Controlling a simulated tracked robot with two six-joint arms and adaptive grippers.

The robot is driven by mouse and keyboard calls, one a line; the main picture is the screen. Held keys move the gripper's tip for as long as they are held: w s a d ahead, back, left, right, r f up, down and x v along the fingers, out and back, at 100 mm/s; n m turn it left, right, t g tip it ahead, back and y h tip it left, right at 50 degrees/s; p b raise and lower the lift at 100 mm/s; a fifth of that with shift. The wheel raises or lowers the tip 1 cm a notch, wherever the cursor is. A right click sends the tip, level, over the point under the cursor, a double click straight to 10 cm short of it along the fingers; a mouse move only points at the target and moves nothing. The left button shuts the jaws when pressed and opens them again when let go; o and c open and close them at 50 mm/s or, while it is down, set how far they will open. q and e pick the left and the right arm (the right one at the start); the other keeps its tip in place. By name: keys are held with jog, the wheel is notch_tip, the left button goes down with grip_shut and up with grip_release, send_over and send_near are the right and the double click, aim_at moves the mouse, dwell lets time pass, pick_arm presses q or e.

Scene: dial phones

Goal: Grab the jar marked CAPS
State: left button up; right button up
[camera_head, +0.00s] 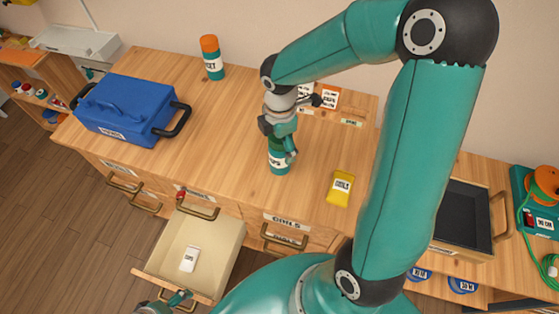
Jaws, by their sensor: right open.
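A teal jar (279,163) with a white label stands upright on the wooden bench top. Only the label's last letters, seemingly "PS", can be read. My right gripper (280,148) points down at the jar's top, with its open fingers at the jar's upper part. The gripper hides the lid, and I cannot tell whether the fingers touch the jar. My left gripper (172,301) shows partly at the bottom edge, by the front of an open drawer; its jaws are unclear.
An orange-lidded jar (212,62) stands at the back, and a blue case (122,108) at the left. A yellow packet (341,188) lies right of the teal jar. The open drawer (215,250) holds a white labelled item (189,259). Small cards (329,98) stand behind the gripper.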

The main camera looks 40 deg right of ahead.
grip_shut()
dwell(0.5)
jog(key=shift+r, duration=0.15)
